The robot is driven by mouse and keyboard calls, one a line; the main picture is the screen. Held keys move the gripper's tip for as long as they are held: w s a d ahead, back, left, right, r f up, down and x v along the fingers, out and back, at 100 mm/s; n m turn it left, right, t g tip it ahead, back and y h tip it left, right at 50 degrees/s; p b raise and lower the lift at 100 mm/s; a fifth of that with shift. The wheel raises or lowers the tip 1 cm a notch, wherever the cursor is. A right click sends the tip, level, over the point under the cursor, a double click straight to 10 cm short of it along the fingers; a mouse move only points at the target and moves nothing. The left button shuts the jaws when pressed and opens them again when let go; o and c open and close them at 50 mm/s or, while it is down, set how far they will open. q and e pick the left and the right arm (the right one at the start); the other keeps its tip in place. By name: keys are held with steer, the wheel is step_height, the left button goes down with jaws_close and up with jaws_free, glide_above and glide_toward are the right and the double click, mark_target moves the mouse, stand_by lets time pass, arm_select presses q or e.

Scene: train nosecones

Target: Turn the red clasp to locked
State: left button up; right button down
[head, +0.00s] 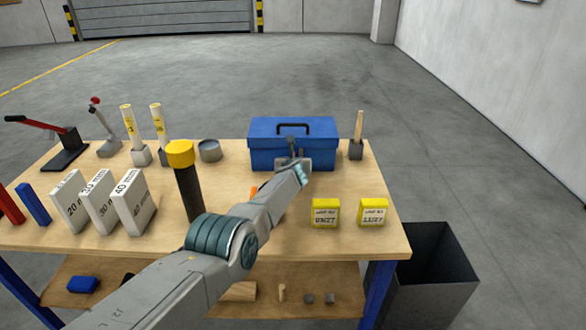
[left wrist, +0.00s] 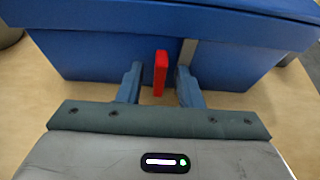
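The blue toolbox (head: 262,150) stands shut at the back of the table, its dark handle on the lid. The red clasp (left wrist: 161,73) is a narrow upright bar at the front of the toolbox, which also fills the top of the left wrist view (left wrist: 95,50). My left gripper (left wrist: 159,84) is open, with one finger on each side of the clasp and a visible gap on both sides. In the head view my left gripper (head: 292,162) is at the toolbox front and hides the clasp. My right gripper is not in view.
A black post with a yellow head (head: 187,185) stands left of my arm. Two yellow boxes (head: 325,212) (head: 373,211) sit at the front right. White size blocks (head: 132,203) and a grey cup (head: 209,151) are to the left. A dark bin (head: 440,285) stands right of the table.

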arm_select(q)
steer(key=shift+w, duration=0.1)
stand_by(0.3)
jaws_close()
steer(key=shift+d+f+m+y+b, duration=0.15)
steer(key=shift+f+m+y+b, duration=0.25)
steer(key=shift+b, duration=0.65)
steer(key=shift+r+m+y+b, duration=0.3)
steer(key=shift+m+b, duration=0.1)
steer(key=shift+m, duration=0.1)
jaws_free()
